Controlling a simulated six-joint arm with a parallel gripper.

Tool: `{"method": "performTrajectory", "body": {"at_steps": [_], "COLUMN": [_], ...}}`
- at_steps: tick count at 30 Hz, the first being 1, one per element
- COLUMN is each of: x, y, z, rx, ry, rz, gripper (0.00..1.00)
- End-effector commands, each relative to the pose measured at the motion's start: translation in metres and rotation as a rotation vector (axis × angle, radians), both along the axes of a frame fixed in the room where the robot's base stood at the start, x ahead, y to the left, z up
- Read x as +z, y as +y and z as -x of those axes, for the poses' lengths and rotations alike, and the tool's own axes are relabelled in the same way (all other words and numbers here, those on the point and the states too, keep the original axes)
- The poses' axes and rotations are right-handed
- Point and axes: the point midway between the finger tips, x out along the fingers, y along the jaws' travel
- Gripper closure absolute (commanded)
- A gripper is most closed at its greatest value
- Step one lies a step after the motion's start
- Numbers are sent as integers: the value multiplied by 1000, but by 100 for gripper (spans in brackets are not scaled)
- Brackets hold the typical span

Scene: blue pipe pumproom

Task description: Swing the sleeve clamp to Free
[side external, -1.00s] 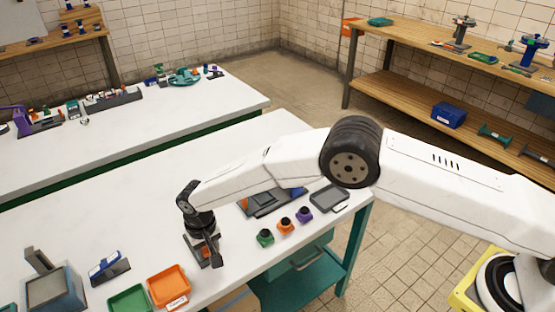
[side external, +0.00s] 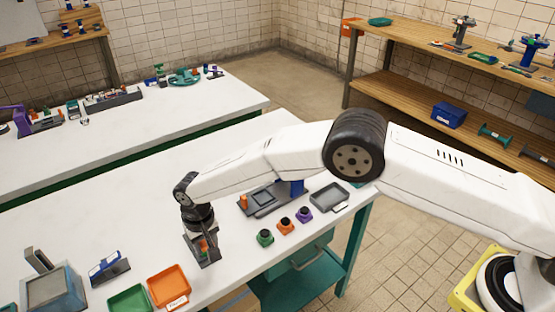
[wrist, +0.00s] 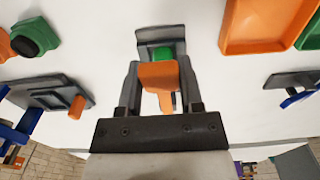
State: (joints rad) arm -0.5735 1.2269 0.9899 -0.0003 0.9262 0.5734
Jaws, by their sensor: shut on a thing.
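A small grey fixture, which I take for the sleeve clamp, stands near the front edge of the white bench. It has a grey base (side external: 206,259), an orange lever (side external: 204,246) and a green part. In the wrist view the orange lever (wrist: 158,76) lies between my fingers, with the green part (wrist: 162,53) and grey back plate (wrist: 160,36) just beyond. My gripper (wrist: 159,72) is shut on the orange lever. In the side view my gripper (side external: 203,243) points down at the fixture, and the fingers are hard to make out. No Free marking is readable.
An orange tray (side external: 168,284) and a green tray (side external: 129,300) sit left of the fixture. A blue-and-grey part (side external: 108,268) lies behind them. Green (side external: 265,237), orange (side external: 286,225) and purple (side external: 304,214) knobs stand to the right, near a grey plate fixture (side external: 268,198).

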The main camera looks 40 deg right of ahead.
Motion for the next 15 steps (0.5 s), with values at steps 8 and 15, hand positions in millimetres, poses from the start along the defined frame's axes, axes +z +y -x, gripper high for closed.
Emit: {"method": "performTrajectory", "body": {"at_steps": [8,15], "x": [9,14], "y": [1,2], "z": [-3,-4], "rx": [0,1], "ry": [-8,-7], "rz": [-5,-5], "gripper": [86,86]}}
